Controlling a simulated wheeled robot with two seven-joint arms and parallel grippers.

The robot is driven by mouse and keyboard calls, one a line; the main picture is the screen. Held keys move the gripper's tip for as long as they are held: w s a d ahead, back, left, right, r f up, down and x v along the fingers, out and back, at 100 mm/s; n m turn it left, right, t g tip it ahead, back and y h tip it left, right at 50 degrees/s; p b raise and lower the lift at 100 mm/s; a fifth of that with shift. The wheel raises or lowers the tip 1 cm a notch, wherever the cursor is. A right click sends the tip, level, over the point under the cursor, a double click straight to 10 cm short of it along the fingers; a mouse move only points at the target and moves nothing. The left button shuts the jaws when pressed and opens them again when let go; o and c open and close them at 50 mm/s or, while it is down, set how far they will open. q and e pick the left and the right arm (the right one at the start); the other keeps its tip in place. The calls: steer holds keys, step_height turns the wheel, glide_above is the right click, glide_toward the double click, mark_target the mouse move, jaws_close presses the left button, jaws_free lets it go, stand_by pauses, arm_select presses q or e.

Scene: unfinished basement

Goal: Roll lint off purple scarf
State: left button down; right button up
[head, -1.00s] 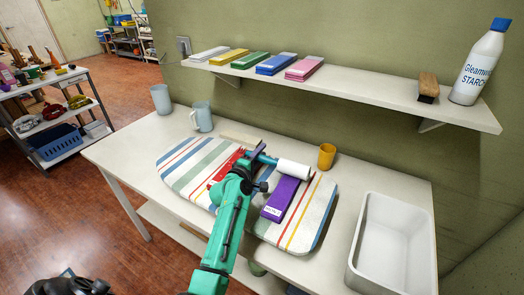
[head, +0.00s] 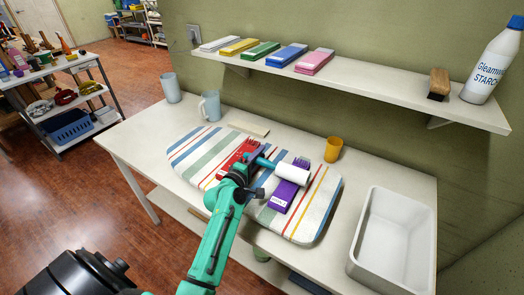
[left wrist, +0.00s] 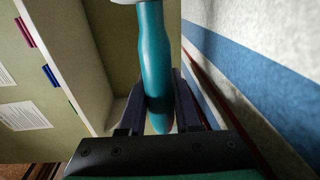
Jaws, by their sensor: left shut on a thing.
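The purple scarf (head: 280,197) lies folded in a narrow strip on the striped ironing pad, with a white label at its near end. My left gripper (head: 251,163) is shut on the teal handle of the lint roller (head: 293,173). The roller's white cylinder lies across the far part of the scarf and hides some of it; the scarf's fringed far end shows beyond. I cannot tell whether the cylinder touches the cloth. In the left wrist view the teal handle (left wrist: 153,60) stands between the fingers (left wrist: 158,108). My right gripper is not in view.
A red scarf (head: 232,160) lies left of the roller on the striped pad (head: 318,205). A yellow cup (head: 333,150) stands behind, blue-grey mugs (head: 210,106) at back left. A white bin (head: 392,240) sits at right. The wall shelf (head: 400,97) holds folded cloths, a brush and a starch bottle.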

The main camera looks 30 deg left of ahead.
arm_select(q)
steer(key=shift+s+p, duration=0.35)
steer(key=shift+s, duration=1.25)
steer(key=shift+s+a, duration=0.1)
steer(key=shift+s, duration=2.5)
steer(key=shift+w+r+p, duration=0.1)
steer(key=shift+w+p, duration=0.35)
steer(key=shift+w, duration=4.95)
steer(key=shift+w+d+b, duration=0.2)
steer(key=shift+w+b, duration=0.75)
steer(key=shift+w, duration=1.65)
